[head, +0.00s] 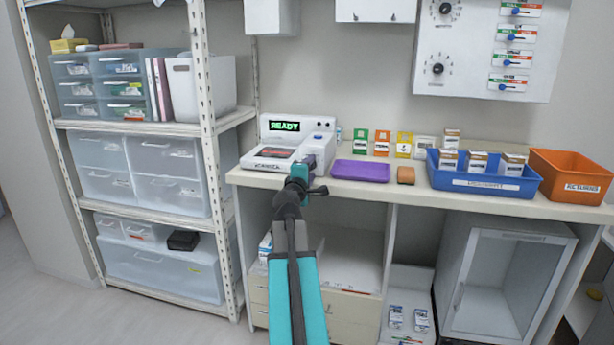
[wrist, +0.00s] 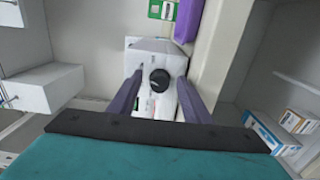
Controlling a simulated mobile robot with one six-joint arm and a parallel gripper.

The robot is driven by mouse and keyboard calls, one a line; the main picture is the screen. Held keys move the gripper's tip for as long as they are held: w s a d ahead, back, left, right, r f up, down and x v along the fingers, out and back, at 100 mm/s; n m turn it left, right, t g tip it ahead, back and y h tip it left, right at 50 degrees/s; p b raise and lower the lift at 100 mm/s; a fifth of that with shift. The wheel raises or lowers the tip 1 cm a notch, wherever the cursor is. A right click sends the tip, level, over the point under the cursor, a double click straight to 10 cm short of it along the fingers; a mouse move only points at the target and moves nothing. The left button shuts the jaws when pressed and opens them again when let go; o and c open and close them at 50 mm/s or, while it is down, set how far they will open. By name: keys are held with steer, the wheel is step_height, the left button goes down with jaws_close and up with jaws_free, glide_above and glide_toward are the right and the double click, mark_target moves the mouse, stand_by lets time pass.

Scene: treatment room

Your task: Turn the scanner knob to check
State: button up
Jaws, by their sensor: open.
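The white scanner (head: 317,131) stands on the counter, and its screen (head: 285,126) reads READY in green. In the wrist view a round black knob (wrist: 159,80) sits on the white scanner body (wrist: 155,50). My gripper (wrist: 161,84) is open, with one purple finger on each side of the knob and a visible gap to it. I cannot tell whether the fingertips reach down level with the knob. In the head view my gripper (head: 309,163) is at the front right of the scanner and hides the knob. The knob's pointer and any setting marks are not readable.
A purple tray (head: 360,171) lies just right of the scanner, with an orange-brown block (head: 406,175) beside it. Small coloured cartons stand behind. A blue bin (head: 478,183) and an orange bin (head: 570,178) are farther right. A shelf rack (head: 205,80) stands left.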

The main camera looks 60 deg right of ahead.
steer(key=shift+a, duration=0.15)
steer(key=b+v, duration=0.1)
steer(key=v, duration=0.7)
stand_by(0.3)
steer(key=b+v, duration=0.2)
steer(key=b, duration=0.6)
steer(key=shift+s+a+f, duration=0.1)
steer(key=shift+s+a, duration=0.1)
steer(key=shift+a+b, duration=0.15)
steer(key=shift+b, duration=0.15)
steer(key=b+v, duration=0.2)
steer(key=b, duration=0.1)
steer(key=shift+s+a, duration=0.15)
steer(key=shift+a, duration=0.1)
